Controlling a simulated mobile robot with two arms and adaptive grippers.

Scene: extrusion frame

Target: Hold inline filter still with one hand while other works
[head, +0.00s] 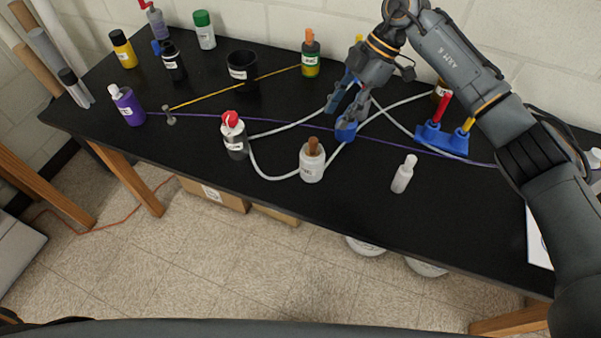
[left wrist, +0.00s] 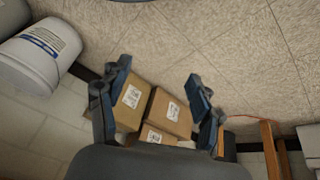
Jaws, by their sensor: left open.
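My left gripper (left wrist: 160,84) shows only in the left wrist view. It is open and empty, above the floor, away from the tabletop.
On the black table (head: 300,226) stand a red-capped bottle (head: 235,138), a white bottle with a brown top (head: 312,162), a small white bottle (head: 403,174) and a blue rack (head: 442,138). Cardboard boxes (left wrist: 165,112) and a white bucket (left wrist: 38,56) are on the floor.

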